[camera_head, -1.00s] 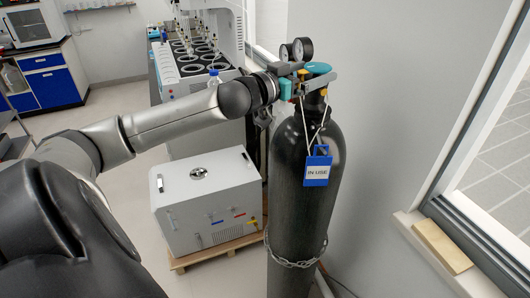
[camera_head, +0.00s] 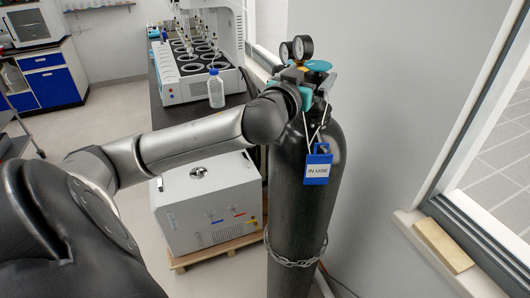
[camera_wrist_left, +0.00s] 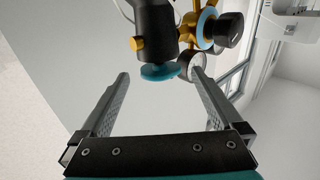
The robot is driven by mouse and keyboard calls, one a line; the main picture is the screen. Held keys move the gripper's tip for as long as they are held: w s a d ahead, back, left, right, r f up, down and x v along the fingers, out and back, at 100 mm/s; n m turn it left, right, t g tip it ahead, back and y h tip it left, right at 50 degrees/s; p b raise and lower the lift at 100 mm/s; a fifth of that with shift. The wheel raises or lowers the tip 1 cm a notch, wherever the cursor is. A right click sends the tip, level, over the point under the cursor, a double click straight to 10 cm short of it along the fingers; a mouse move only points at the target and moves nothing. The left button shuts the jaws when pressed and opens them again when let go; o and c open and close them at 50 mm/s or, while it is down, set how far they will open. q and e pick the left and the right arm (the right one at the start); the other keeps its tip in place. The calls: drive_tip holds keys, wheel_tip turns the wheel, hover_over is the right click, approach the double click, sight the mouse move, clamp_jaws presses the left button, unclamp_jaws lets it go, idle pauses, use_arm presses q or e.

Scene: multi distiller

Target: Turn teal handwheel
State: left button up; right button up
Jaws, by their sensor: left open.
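The teal handwheel (camera_head: 319,66) sits on top of the valve of a tall black gas cylinder (camera_head: 300,200). My left gripper (camera_head: 318,82) is close to the valve in the head view, partly hidden by its own wrist. In the left wrist view the picture is upside down. There the handwheel (camera_wrist_left: 160,72) shows between the two spread fingertips of my left gripper (camera_wrist_left: 159,76), with a visible gap to each finger. I cannot tell how deep it lies between them. My right gripper is in neither view.
Two pressure gauges (camera_head: 302,47) stand just behind the handwheel. A blue "IN USE" tag (camera_head: 317,168) hangs from the cylinder neck. A chain (camera_head: 292,262) circles the cylinder. A white box unit (camera_head: 208,205) stands left of it, and a window sill (camera_head: 440,245) is at right.

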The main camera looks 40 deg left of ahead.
use_arm(q)
drive_tip(key=p+v, duration=0.7)
drive_tip(key=v, duration=0.5)
drive_tip(key=a+f+g+b, duration=0.2)
drive_tip(key=f+b, duration=0.1)
drive_tip(key=f, duration=1)
drive_tip(key=a+f+m+g+b, duration=0.1)
drive_tip(key=a+f+g+b, duration=0.2)
drive_tip(key=f, duration=1.1)
drive_tip(key=shift+w+a+b, duration=0.2)
drive_tip(key=shift+a+b, duration=0.05)
drive_tip(key=shift+b, duration=0.15)
drive_tip(key=shift+f+y, duration=0.1)
drive_tip(key=shift+y, duration=0.2)
